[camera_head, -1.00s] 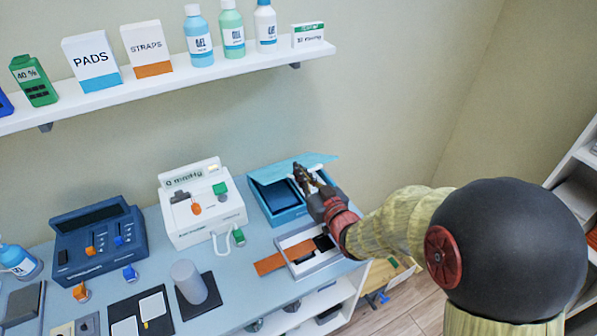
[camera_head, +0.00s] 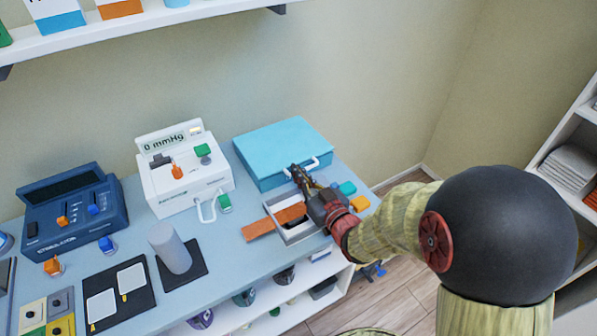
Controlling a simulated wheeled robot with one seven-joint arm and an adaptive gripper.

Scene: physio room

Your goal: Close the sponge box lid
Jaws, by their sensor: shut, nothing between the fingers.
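The sponge box (camera_head: 272,178) is a blue box at the back right of the table. Its light blue lid (camera_head: 283,142) lies flat over the top and looks closed, with no gap that I can see. A white handle (camera_head: 302,170) shows on its front side. My gripper (camera_head: 294,169) is shut and empty, at the front of the box by the handle. I cannot tell whether it touches the box. My wrist hides part of the table in front of the box.
A grey tray (camera_head: 287,238) with an orange strap (camera_head: 262,226) lies just in front of the box. A white pressure device (camera_head: 186,184) stands to its left. A wall shelf (camera_head: 150,29) hangs above.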

